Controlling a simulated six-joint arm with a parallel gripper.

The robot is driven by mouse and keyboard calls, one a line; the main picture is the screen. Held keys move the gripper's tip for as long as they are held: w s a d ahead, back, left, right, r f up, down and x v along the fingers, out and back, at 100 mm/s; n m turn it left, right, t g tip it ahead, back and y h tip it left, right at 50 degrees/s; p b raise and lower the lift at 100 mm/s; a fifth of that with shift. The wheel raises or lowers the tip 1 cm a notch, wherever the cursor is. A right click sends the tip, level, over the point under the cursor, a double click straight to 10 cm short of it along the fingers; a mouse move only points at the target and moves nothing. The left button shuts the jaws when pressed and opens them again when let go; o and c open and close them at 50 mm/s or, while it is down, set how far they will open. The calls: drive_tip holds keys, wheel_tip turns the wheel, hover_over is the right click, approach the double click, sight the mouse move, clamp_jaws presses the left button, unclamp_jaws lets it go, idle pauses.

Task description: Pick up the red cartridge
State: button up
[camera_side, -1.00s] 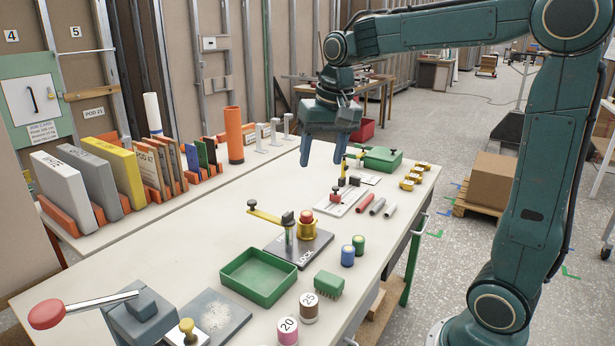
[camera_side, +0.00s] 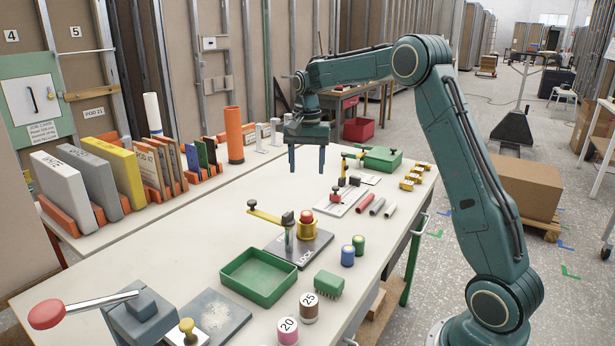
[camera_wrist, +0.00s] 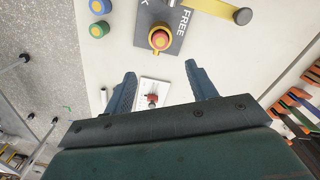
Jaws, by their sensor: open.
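A red-topped piece (camera_side: 306,216), which looks like the red cartridge, stands upright in a yellow collar (camera_side: 307,231) on a grey plate (camera_side: 312,250) marked LOCK. In the wrist view the red top (camera_wrist: 160,39) shows ahead of my fingers, with FREE also on the plate. A yellow lever (camera_side: 266,215) with a black knob points away from the collar. My gripper (camera_side: 307,168) is open and empty, pointing down high above the bench; its two fingers also show in the wrist view (camera_wrist: 160,72). Whether the cartridge is held in the collar is hidden.
A blue cartridge (camera_side: 348,256) and a green one (camera_side: 359,244) stand right of the plate. A red rod (camera_side: 365,204) lies beside grey rods. A green tray (camera_side: 258,277) is in front. A row of upright panels (camera_side: 116,170) lines the left.

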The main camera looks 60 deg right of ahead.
drive_tip(key=shift+f, duration=0.1)
hover_over(306, 213)
drive_tip(key=shift+s+f, duration=0.1)
drive_tip(key=shift+f, duration=4.1)
drive_tip(key=shift+f, duration=2.55)
drive_tip(key=c, duration=1.1)
drive_tip(key=shift+r, duration=0.15)
wheel_tip(306, 213, up, 20)
drive_tip(key=shift+f, duration=0.15)
